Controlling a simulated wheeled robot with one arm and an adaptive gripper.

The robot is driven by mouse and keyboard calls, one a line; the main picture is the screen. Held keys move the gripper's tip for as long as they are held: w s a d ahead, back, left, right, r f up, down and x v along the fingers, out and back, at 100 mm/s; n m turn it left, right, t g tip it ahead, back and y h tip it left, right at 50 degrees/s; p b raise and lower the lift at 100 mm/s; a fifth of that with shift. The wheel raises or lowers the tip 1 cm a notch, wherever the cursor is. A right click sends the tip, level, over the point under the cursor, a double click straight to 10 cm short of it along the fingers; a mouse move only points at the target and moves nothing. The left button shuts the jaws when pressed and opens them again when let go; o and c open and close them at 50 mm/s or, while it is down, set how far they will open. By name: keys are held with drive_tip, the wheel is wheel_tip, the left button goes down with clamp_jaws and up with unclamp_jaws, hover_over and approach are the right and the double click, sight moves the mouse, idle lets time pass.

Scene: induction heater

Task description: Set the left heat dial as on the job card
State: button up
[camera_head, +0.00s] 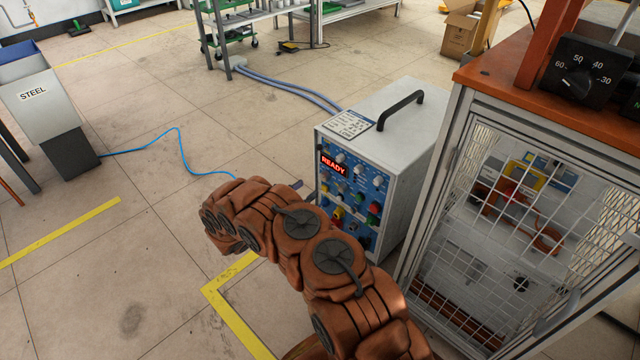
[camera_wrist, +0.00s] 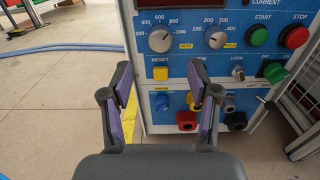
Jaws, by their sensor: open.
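In the wrist view the blue heater panel is in front of me. The left dial (camera_wrist: 160,40) is a pale round knob with marks from 200 to 1000 and a yellow tag at its lower right. I cannot tell its pointer's exact setting. A similar dial (camera_wrist: 216,38), marked 100 to 400, is to its right. My gripper (camera_wrist: 159,76) is open and empty, its purple-lined fingers spread below the left dial, apart from it. A white printed card (camera_head: 348,124), probably the job card, lies on the heater cabinet (camera_head: 390,140); its text is too small to read.
The panel also carries a green START button (camera_wrist: 259,36), red STOP button (camera_wrist: 295,37) and yellow reset button (camera_wrist: 160,74). A red READY display (camera_head: 334,165) is lit. A mesh-sided cage (camera_head: 540,230) stands close right of the heater. The floor left is mostly open.

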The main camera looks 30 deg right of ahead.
sight(322, 179)
drive_tip(key=b+x, duration=0.2)
drive_tip(key=x, duration=0.5)
drive_tip(key=shift+d, duration=0.15)
drive_tip(key=c, duration=1.2)
drive_tip(key=shift+o, duration=0.2)
